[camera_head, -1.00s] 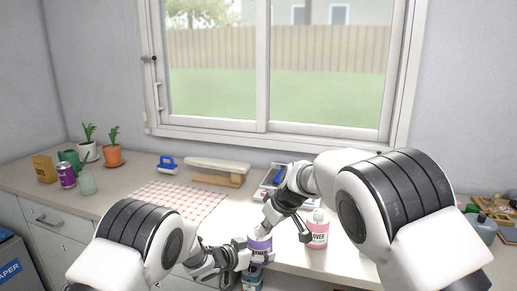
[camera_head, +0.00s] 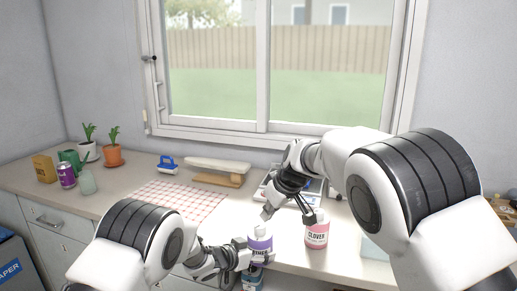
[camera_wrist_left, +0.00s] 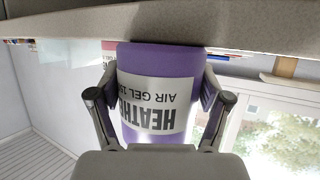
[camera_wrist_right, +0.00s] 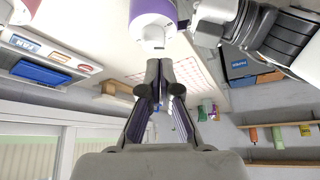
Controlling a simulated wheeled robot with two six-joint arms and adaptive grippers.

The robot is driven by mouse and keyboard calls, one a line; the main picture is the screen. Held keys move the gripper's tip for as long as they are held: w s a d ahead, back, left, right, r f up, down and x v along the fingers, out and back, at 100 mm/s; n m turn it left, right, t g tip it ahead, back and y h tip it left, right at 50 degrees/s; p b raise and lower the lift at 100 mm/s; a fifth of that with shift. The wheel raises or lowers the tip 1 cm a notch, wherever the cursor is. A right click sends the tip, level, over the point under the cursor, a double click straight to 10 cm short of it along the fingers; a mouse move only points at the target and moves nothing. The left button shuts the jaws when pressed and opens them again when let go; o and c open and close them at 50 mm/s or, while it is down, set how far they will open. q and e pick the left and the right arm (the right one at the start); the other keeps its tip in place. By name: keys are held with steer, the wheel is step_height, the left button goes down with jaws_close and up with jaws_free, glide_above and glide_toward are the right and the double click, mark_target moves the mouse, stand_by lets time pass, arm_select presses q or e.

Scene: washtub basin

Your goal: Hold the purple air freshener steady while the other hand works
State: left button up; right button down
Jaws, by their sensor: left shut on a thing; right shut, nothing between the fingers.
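The purple air freshener (camera_head: 261,244), a jar with a white label, is at the counter's front edge in the head view. My left gripper (camera_head: 248,259) is shut on it from the side. In the left wrist view the freshener (camera_wrist_left: 158,62) sits between the two fingers, its label upside down in the picture. My right gripper (camera_head: 270,213) is shut and empty, just above the freshener's top. In the right wrist view its closed fingertips (camera_wrist_right: 160,66) are close to the freshener's white cap (camera_wrist_right: 153,40); whether they touch I cannot tell.
A pink "CLOVER" bottle (camera_head: 317,236) stands close on the right, partly behind my right gripper. A checked cloth (camera_head: 180,200) lies on the counter to the left. Potted plants (camera_head: 113,153) and a purple can (camera_head: 66,175) stand far left.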

steer(key=shift+w+d+f, duration=0.2)
steer(key=shift+f, duration=0.7)
steer(key=shift+w+d+f, duration=0.15)
steer(key=shift+d+f, duration=0.05)
steer(key=shift+f, duration=0.75)
steer(key=shift+w+d+f, duration=0.2)
steer(key=shift+f, duration=0.7)
steer(key=shift+w+a, duration=0.2)
steer(key=shift+a, duration=0.1)
steer(key=shift+s+a+f, duration=0.1)
steer(key=shift+s+a, duration=0.3)
steer(key=shift+a, duration=0.05)
steer(key=shift+s, duration=0.1)
steer(key=shift+s+d, duration=0.2)
steer(key=shift+s, duration=0.05)
step_height(320, 180, up, 6)
glide_above(263, 238)
steer(key=s+d, duration=0.2)
steer(key=shift+w+a, duration=0.1)
steer(key=shift+a, duration=0.15)
